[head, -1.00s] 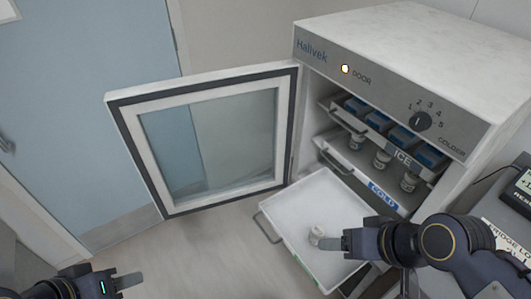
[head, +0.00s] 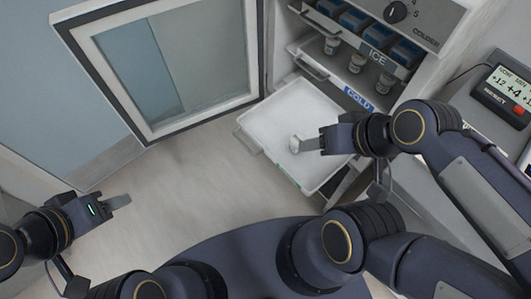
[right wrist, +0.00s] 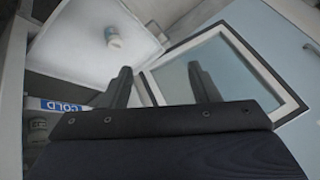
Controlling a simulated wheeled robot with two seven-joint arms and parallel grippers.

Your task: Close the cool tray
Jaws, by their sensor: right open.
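The pulled-out white tray (head: 275,122) with a green strip on its front edge, which I take for the cool tray, sticks out of the fridge.
The fridge door (head: 165,65) stands open to the left of the tray. A thermometer display (head: 505,88) is at right. The floor (head: 190,190) before the tray is clear.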

